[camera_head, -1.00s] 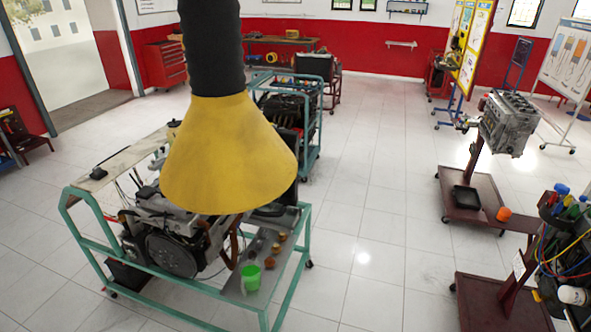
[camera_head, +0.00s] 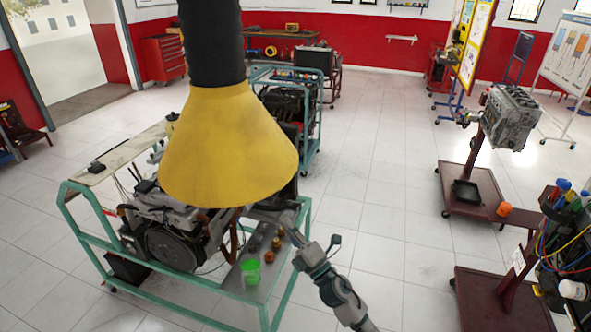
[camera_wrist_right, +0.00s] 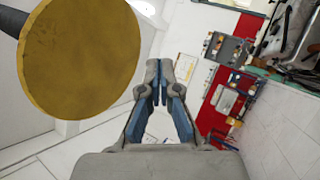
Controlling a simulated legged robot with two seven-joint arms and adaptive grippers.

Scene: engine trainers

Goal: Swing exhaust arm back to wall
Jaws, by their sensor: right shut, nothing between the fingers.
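The exhaust arm shows in the head view as a black hose (camera_head: 211,45) hanging from above with a yellow cone-shaped hood (camera_head: 228,150) at its lower end. The hood hangs in front of the green engine stand and hides part of it. My right gripper (camera_head: 289,220) reaches up from the lower right, just right of and below the hood's rim. In the right wrist view the gripper (camera_wrist_right: 160,88) is shut and empty, and the yellow hood (camera_wrist_right: 82,55) is to its left, apart from it. My left gripper is not in view.
The green engine stand (camera_head: 75,218) stands below the hood, with a bright green cup (camera_head: 250,271) on its shelf. Another teal stand (camera_head: 318,108) is behind. A maroon engine stand (camera_head: 478,205) is at the right. The tiled floor between is clear.

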